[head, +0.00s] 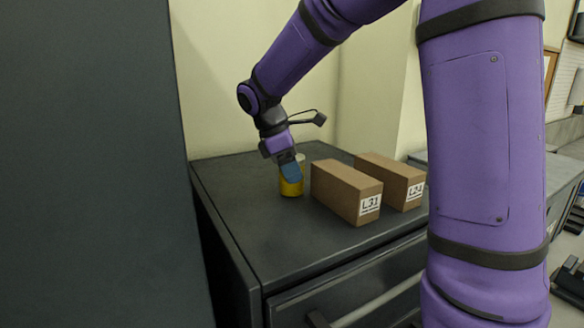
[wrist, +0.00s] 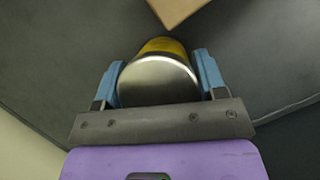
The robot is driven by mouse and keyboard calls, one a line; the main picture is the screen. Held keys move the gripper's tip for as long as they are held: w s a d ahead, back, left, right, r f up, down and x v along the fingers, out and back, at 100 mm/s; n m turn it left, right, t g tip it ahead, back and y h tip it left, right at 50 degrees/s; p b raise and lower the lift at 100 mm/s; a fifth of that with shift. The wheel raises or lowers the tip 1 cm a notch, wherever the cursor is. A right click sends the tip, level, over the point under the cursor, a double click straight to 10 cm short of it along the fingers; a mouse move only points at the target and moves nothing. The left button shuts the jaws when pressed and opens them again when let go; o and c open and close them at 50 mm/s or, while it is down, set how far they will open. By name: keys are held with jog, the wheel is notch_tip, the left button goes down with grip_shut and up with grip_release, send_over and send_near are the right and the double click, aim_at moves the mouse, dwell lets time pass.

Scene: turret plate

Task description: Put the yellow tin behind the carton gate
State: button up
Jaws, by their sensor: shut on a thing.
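The yellow tin (head: 291,188) stands upright on the dark cabinet top, left of the cartons. My gripper (head: 291,170) reaches down from above and is shut on the tin. In the wrist view the tin (wrist: 158,80) shows its round metal lid between the two blue fingers of my gripper (wrist: 160,82). Two brown cartons form the gate: the nearer one labelled L31 (head: 338,187) and a second one (head: 398,178) to its right, with a narrow gap between them. A carton corner (wrist: 178,8) shows at the top of the wrist view, apart from the tin.
The cabinet top (head: 245,225) is clear in front and to the left of the tin. Its front edge drops to a drawer with a handle (head: 375,303). A cream wall (head: 225,110) stands behind, and a tall dark panel (head: 90,170) rises at the left.

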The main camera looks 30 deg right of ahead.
jog(key=shift+f, duration=0.15)
jog(key=o, duration=1.3)
jog(key=shift+c, duration=0.2)
